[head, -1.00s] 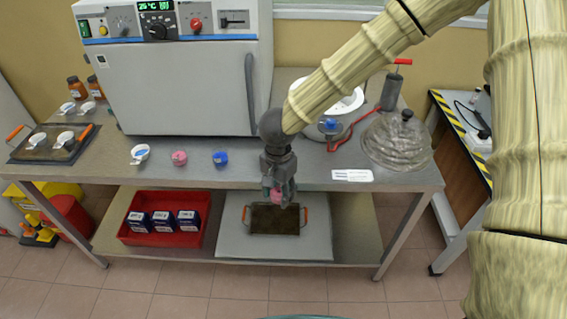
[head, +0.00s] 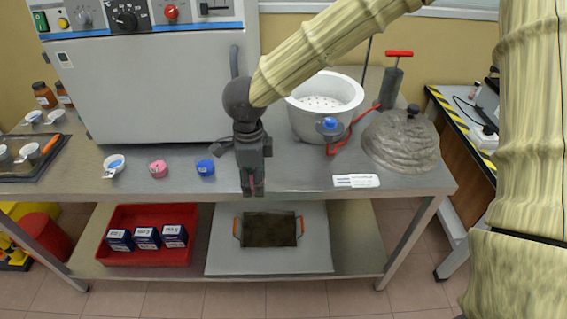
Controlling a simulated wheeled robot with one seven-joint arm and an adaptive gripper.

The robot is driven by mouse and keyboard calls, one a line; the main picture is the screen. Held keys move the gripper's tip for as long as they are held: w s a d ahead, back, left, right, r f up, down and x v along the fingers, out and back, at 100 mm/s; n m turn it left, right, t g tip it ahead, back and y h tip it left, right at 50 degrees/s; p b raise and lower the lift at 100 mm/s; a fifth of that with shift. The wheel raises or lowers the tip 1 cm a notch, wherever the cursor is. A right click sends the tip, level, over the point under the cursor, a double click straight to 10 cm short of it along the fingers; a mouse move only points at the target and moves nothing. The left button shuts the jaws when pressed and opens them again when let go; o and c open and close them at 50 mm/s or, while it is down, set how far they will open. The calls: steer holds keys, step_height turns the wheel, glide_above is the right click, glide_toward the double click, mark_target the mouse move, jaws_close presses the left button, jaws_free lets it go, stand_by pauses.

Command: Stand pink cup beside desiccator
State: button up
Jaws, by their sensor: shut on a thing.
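My gripper (head: 252,188) points down in front of the bench's front edge. It is shut on a small pink cup (head: 253,184), of which only a sliver shows between the fingers. The desiccator (head: 325,105), a white bowl with a perforated plate, stands open on the bench to the right of and behind my gripper. Another small pink container (head: 158,169) stands on the bench to the left.
A white label card (head: 356,181) lies near the front edge. A hand pump (head: 391,85) with red tubing stands behind the lid.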

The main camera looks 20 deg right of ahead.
steer(key=p, duration=0.2)
glide_above(283, 169)
steer(key=shift+s+f, duration=0.15)
steer(key=shift+f, duration=2.25)
steer(key=shift+f, duration=0.1)
steer(key=o, duration=1)
steer(key=shift+o, duration=0.2)
step_height(283, 169, up, 12)
